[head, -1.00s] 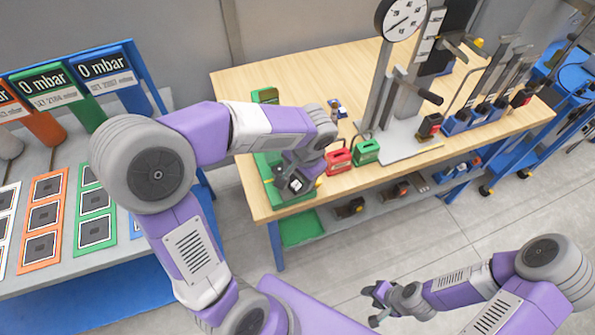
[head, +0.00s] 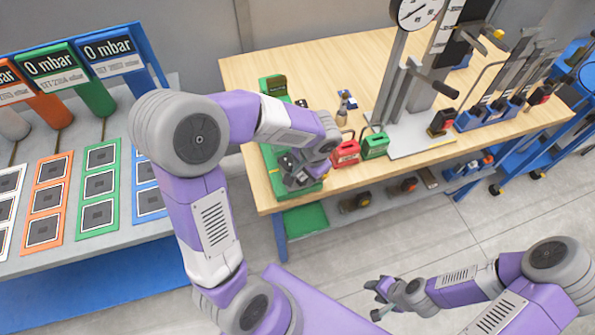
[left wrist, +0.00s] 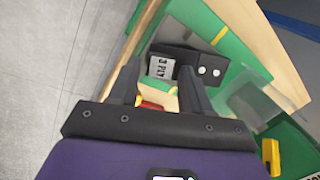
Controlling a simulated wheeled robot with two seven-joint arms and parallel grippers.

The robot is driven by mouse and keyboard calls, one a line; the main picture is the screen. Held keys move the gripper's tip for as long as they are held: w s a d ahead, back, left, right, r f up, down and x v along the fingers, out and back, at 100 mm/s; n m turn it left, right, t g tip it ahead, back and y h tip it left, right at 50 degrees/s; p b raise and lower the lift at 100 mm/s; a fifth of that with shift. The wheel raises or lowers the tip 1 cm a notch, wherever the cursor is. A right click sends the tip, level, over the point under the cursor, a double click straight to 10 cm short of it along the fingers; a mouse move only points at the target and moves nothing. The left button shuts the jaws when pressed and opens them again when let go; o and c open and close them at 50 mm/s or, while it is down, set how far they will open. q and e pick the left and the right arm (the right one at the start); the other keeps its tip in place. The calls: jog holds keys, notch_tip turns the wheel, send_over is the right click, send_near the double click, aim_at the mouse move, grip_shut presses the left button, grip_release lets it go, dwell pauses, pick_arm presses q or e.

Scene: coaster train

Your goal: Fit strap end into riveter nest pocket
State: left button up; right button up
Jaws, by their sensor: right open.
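My left gripper (head: 294,180) is over the front end of the long green riveter base (head: 272,166) at the table's left edge. In the left wrist view its two dark fingers (left wrist: 158,92) stand either side of a small cream, green and red layered piece, which looks like the strap end (left wrist: 160,98). The piece fills the gap between the fingers. Just beyond it is a dark nest block (left wrist: 198,66) with a "3 PLY" label and two silver dots. The fingers hide whether the piece touches the pocket. My right gripper (head: 380,298) is open and empty, over the floor.
A red case (head: 345,153) and a green case (head: 375,146) stand right of my left gripper. A tall dial stand (head: 397,75) is behind them. A panel bench (head: 70,262) is at left. A clear plate (left wrist: 256,103) is beside the nest.

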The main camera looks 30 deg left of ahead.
pick_arm(q)
grip_shut()
jog(key=shift+r, duration=0.15)
